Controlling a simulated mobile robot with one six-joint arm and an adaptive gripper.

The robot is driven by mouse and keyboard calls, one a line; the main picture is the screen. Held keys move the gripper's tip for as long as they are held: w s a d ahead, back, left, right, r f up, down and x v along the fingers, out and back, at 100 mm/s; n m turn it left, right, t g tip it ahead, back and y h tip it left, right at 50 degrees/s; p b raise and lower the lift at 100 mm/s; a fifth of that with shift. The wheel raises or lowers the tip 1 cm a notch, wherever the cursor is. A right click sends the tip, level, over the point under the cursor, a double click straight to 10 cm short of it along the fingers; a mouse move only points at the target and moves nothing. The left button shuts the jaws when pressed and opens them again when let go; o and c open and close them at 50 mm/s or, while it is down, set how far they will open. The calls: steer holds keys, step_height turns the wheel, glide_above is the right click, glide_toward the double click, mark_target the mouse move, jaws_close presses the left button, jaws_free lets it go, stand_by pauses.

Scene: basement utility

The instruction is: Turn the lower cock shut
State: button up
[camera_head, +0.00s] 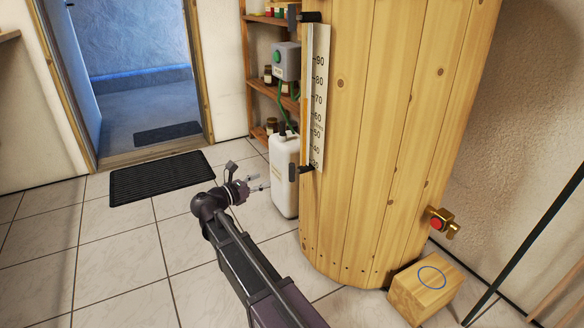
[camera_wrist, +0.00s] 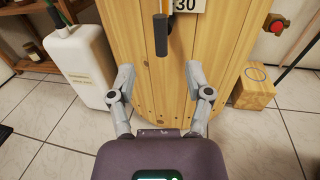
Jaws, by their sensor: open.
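The lower cock (camera_head: 308,169) is a dark fitting at the bottom of the scaled gauge (camera_head: 318,95) on the wooden tank. Its black lever (camera_head: 291,188) hangs down. In the wrist view the lever (camera_wrist: 161,36) is upright at the top centre, below and left of the "30" mark. My gripper (camera_head: 262,182) is open and empty, left of the lever in the head view. In the wrist view my gripper (camera_wrist: 160,75) has its two fingers spread, with the lever ahead between their lines and apart from them.
The wooden tank (camera_head: 385,130) fills the middle right, with an upper cock (camera_head: 310,16) above. A brass tap with a red centre (camera_head: 440,222) and a wooden block (camera_head: 425,290) are at right. A white canister (camera_head: 284,178) stands close beside my gripper.

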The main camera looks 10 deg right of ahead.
mark_target(292, 171)
steer(key=x, duration=1.2)
steer(key=shift+w+d, duration=0.15)
steer(key=shift+d, duration=0.1)
jaws_close()
